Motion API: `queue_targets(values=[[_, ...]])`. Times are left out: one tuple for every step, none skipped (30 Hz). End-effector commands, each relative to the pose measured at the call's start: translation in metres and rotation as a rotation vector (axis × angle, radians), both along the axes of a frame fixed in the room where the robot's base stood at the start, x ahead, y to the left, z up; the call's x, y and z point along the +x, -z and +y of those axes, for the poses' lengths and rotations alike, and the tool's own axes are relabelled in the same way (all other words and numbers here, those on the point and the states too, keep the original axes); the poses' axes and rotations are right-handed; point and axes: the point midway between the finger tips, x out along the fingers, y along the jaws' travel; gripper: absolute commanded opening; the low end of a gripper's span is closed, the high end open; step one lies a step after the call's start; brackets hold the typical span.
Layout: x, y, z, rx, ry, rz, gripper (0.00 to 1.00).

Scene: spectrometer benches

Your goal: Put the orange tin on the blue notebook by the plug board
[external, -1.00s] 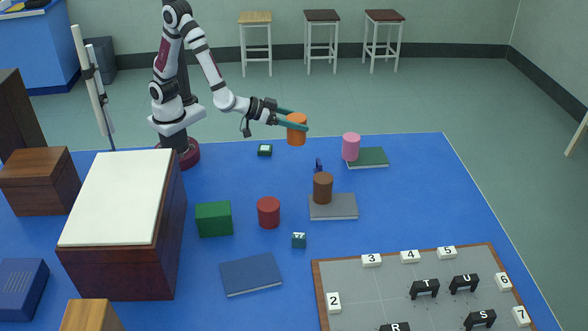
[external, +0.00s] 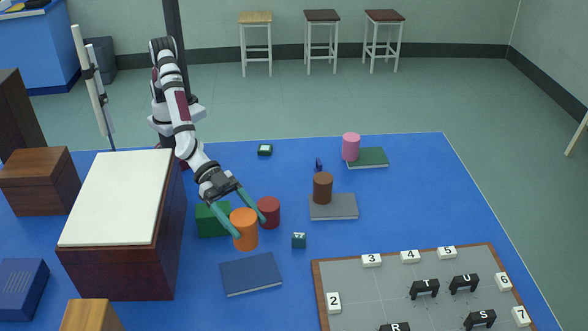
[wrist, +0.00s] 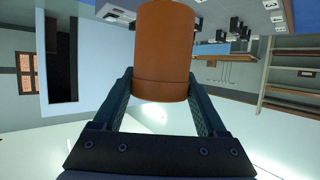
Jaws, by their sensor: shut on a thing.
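The orange tin (external: 244,230) is held upright between the green fingers of my gripper (external: 250,222), which is shut on it. In the wrist view the tin (wrist: 164,50) fills the space between the fingers (wrist: 163,95). The blue notebook (external: 251,275) lies flat on the blue table, just in front of the tin in the external view and left of the plug board (external: 350,280). The tin appears above the table on the far side of the notebook; its exact height is hard to tell.
A large wooden box (external: 120,270) is at left.

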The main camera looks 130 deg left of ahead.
Motion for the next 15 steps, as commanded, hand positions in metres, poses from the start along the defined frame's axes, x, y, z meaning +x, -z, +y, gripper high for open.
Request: queue_targets(values=[[0.0,0.005,-0.005,0.003,0.01,0.002,0.12],[0.0,0.011,-0.003,0.002,0.006,0.003,0.12],[0.0,0.018,-0.003,0.003,0.007,0.003,0.12],[0.0,0.022,-0.003,0.002,0.006,0.002,0.12],[0.0,0.026,-0.003,0.002,0.006,0.001,0.12],[0.0,0.034,-0.003,0.002,0.006,0.003,0.12],[0.0,0.038,-0.002,0.002,0.005,0.002,0.12],[0.0,0.042,-0.002,0.002,0.005,0.002,0.12],[0.0,0.046,-0.002,0.0,0.004,0.001,0.12],[0.0,0.05,-0.002,0.001,0.005,0.001,0.12],[0.0,0.056,-0.002,0.002,0.004,0.002,0.12],[0.0,0.066,-0.002,0.003,0.005,0.004,0.12],[0.0,0.075,-0.002,0.003,0.004,0.004,0.12],[-0.001,0.083,-0.002,0.003,0.005,0.004,0.12],[-0.001,0.092,-0.002,0.002,0.005,0.004,0.12]])
